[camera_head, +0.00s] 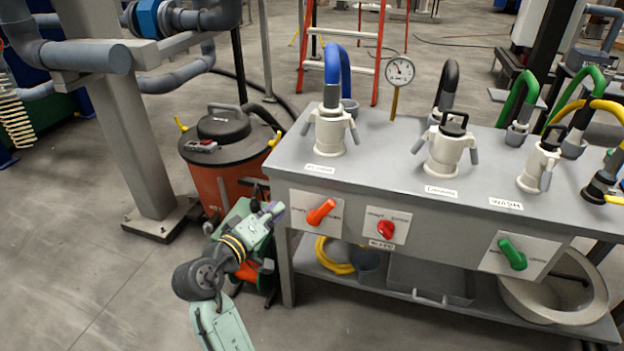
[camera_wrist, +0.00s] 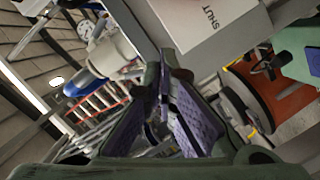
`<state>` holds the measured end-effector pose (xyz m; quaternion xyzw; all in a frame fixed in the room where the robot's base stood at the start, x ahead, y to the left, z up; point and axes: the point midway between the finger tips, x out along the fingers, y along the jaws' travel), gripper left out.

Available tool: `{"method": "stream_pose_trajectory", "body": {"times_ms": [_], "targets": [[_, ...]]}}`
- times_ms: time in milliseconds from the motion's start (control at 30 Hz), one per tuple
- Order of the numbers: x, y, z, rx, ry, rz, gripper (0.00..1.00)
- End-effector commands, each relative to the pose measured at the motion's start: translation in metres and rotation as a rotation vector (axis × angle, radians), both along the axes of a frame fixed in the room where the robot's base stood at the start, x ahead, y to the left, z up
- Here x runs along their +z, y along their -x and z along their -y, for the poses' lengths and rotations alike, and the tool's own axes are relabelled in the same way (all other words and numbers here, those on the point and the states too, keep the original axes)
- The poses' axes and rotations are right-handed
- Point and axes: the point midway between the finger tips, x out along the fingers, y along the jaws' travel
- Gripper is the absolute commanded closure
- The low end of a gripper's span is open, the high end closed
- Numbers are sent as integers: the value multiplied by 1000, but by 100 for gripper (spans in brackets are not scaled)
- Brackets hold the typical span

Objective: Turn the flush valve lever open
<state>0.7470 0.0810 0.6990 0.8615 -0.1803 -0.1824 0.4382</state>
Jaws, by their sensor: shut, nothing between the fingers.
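The bench front carries three levers on white plates: a red-orange lever (camera_head: 321,212) at the left, a small red handle (camera_head: 386,228) in the middle and a green lever (camera_head: 512,254) at the right. The plate lettering is too small to tell which is the flush valve. My gripper (camera_head: 279,210) is just left of the red-orange lever's plate, apart from the lever, shut and empty. In the wrist view the fingers (camera_wrist: 172,84) point towards the bench edge. A white plate (camera_wrist: 208,28) marked SHUT shows above them; no lever is visible there.
The grey bench top (camera_head: 390,165) holds white couplings with hoses and a pressure gauge (camera_head: 400,70). An orange drum vacuum (camera_head: 225,150) stands close behind my gripper. A steel post (camera_head: 135,130) is at left. Open floor lies at the front left.

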Motion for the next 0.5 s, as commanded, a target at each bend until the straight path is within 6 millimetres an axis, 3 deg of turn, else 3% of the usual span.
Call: {"method": "stream_pose_trajectory", "body": {"times_ms": [200, 500], "targets": [[-3, 1, -1, -23, 65, -4, 100], [-9, -48, 28, -25, 62, -4, 100]]}}
